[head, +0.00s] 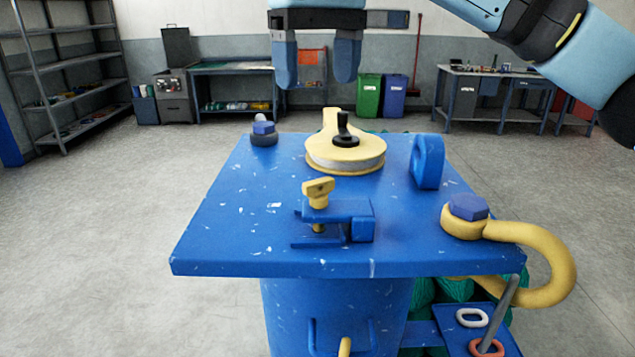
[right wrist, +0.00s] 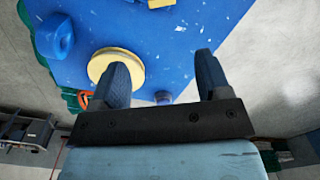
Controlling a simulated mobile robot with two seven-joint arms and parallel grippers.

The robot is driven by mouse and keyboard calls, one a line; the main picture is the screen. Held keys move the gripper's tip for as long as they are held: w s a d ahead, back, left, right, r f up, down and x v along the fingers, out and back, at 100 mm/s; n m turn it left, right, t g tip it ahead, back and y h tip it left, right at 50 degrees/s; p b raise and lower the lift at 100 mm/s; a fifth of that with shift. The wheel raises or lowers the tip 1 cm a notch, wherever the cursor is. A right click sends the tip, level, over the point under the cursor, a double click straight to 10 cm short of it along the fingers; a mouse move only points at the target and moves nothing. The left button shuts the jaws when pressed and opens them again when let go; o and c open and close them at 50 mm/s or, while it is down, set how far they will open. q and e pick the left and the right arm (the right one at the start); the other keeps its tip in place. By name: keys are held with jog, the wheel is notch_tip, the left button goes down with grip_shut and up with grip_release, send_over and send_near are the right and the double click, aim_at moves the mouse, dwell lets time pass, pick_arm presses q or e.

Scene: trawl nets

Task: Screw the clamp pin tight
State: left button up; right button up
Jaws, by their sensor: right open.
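The clamp pin (head: 318,193) is a yellow screw with a flat winged head. It stands upright through the upper jaw of a small blue clamp (head: 358,224) near the front of the blue table top (head: 220,225). A yellow piece at the top edge of the right wrist view (right wrist: 160,3) may be its head. My right gripper (head: 315,78) is open and empty, fingers pointing down, above and beyond the far edge of the table in the head view. The open fingers (right wrist: 160,72) also show in the right wrist view, well apart from the pin. My left gripper is not in view.
A yellow disc with a black knob (head: 345,153) stands behind the clamp. A blue eye lug (head: 428,162) and a blue-headed bolt with a yellow hook (head: 466,215) are at the right. Another bolt (head: 264,130) is at the back left. The table's left side is clear.

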aim_at(319, 188)
jog(key=f, duration=0.4)
jog(key=s+f, duration=0.1)
jog(key=f, duration=0.3)
jog(key=f+b, duration=0.1)
jog(key=f, duration=0.4)
jog(key=shift+s+f, duration=0.1)
jog(key=shift+s, duration=0.1)
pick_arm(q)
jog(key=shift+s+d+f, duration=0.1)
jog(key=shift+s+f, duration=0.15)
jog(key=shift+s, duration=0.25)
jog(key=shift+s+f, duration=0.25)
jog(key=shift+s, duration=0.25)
pick_arm(e)
jog(key=c, duration=0.9)
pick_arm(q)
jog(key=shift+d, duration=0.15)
pick_arm(e)
jog(key=shift+m, duration=0.3)
